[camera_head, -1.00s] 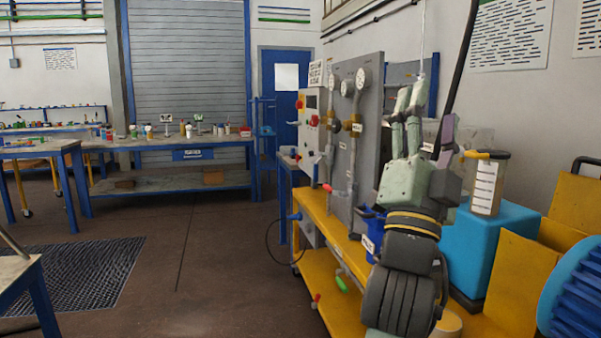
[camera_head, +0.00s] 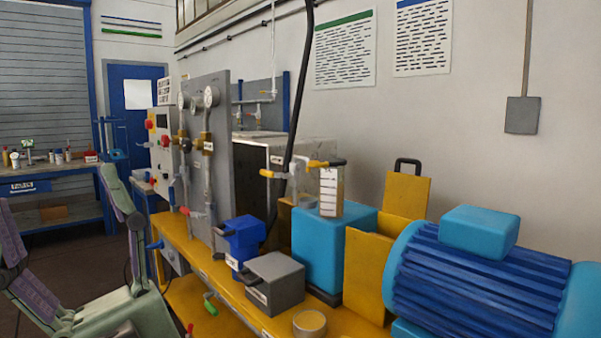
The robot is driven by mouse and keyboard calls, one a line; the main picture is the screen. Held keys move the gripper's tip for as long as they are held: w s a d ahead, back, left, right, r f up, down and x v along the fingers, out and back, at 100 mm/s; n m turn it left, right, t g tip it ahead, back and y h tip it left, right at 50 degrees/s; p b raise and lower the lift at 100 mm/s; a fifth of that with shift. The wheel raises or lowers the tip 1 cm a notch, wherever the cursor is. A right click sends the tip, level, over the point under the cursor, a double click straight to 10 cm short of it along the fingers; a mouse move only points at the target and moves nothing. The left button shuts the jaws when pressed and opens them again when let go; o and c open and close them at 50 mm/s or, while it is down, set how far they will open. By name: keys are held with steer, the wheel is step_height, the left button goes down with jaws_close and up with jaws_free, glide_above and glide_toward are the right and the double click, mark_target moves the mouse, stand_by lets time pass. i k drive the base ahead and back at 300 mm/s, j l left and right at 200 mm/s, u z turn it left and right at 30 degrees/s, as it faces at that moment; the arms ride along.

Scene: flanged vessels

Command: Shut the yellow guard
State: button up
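The yellow guard shows in the head view as an upright flap (camera_head: 405,193) with a black handle on its top edge. A yellow side panel (camera_head: 366,273) stands in front of it, between the blue box and the blue motor. The flap stands up, so the guard looks open; its lower part and hinge are hidden behind the side panel and box. My gripper (camera_head: 57,192) is at the lower left, fingers spread wide and pointing up, with nothing between them. It is well to the left of the guard and not touching it.
The finned blue motor (camera_head: 485,285) is right of the guard. A grey gauge panel (camera_head: 220,150) rises behind.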

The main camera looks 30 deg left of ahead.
mark_target(407, 197)
steer(key=i+j+u, duration=0.25)
steer(key=i+j, duration=0.2)
steer(key=i+j+u, duration=0.2)
steer(key=i, duration=0.3)
steer(key=j, duration=0.15)
